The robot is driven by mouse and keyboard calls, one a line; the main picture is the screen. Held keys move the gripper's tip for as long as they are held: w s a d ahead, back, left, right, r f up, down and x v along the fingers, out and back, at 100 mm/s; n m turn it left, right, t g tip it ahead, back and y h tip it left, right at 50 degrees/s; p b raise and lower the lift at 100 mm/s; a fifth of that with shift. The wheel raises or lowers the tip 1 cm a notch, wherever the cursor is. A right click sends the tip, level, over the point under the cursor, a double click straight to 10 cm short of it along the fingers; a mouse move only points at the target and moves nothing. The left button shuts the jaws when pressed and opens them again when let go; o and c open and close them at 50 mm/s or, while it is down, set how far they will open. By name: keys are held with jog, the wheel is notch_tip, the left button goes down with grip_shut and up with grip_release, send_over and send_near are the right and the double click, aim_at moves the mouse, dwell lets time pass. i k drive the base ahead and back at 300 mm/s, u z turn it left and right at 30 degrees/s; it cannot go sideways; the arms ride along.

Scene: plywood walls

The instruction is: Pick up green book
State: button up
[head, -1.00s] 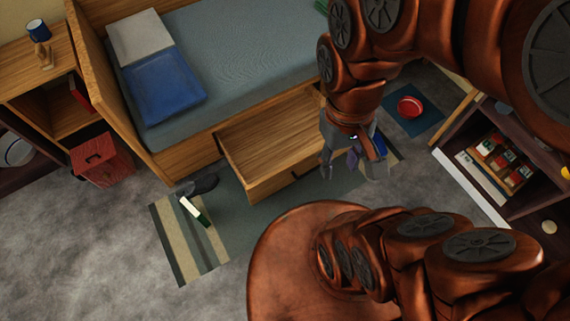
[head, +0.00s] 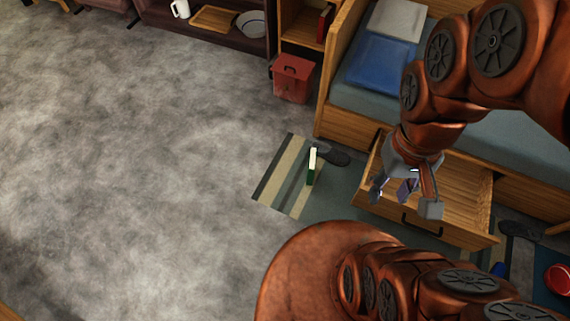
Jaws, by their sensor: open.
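The green book (head: 311,167) stands on its edge on the striped rug, its pale page side facing up and a narrow green cover showing. It is close to a dark slipper (head: 335,156). My gripper (head: 405,200) is open in front of the bed's pulled-out drawer, to the right of the book and apart from it. Nothing shows between its fingers except a purplish patch that I cannot identify.
The striped rug (head: 277,184) lies before the bed (head: 350,127). The open drawer (head: 463,188) juts into the room. A red bin (head: 292,78) stands beyond the rug. Grey floor on the left is clear. A red bowl (head: 560,279) is at lower right.

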aim_at(312, 162)
jog(key=u, duration=0.3)
jog(key=k, duration=1)
jog(key=u, duration=1.7)
jog(key=i, duration=0.9)
jog(key=z, duration=0.75)
jog(key=i, duration=0.8)
jog(key=z, duration=0.8)
